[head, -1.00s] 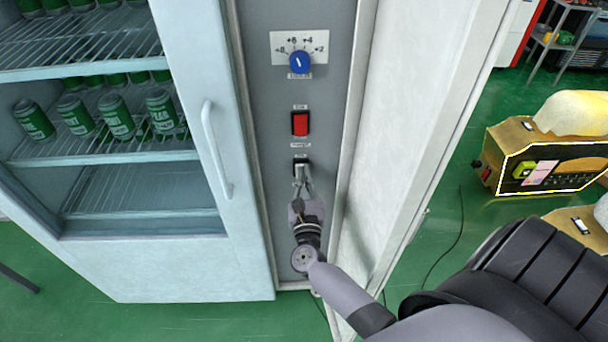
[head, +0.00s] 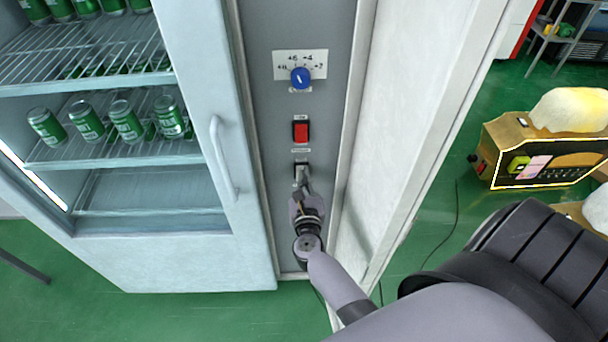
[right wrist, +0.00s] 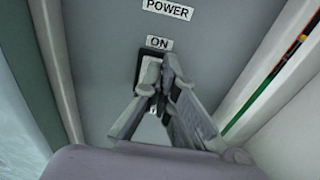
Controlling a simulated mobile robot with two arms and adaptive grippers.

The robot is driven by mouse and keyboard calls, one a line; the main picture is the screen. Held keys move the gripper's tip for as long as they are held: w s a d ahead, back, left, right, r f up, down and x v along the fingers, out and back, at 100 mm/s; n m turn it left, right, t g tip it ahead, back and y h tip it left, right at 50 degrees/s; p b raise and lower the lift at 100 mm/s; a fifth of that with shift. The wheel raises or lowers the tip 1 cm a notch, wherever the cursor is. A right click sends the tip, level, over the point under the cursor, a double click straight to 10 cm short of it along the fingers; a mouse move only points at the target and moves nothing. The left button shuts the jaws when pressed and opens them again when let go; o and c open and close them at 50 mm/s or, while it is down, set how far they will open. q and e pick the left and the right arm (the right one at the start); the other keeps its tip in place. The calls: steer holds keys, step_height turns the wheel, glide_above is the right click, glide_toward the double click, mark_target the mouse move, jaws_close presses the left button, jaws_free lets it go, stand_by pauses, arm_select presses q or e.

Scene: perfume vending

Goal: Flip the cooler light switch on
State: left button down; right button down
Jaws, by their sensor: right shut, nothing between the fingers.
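The light switch (head: 301,168) is a small rocker low on the grey control panel (head: 265,110), below the red switch. In the right wrist view the switch (right wrist: 149,72) sits under an "ON" label and is partly hidden by my fingers. My right gripper (head: 303,184) is shut and empty, its fingertips at the lower part of the switch. In the right wrist view the fingertips (right wrist: 166,72) are together and overlap its right side; I cannot tell whether they touch it. The cooler (head: 180,260) has a bright strip at its inner left edge. My left gripper is out of view.
A blue dial (head: 300,78) and a red power switch (head: 301,131) are above on the panel. The cooler door handle (head: 222,158) stands out to the left. A white panel (head: 385,120) stands close on the right.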

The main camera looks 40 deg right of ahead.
steer(key=f+v, duration=0.1)
steer(key=v, duration=0.9)
steer(key=shift+s+a+r, duration=0.15)
steer(key=shift+s+r, duration=0.2)
steer(key=shift+s, duration=0.05)
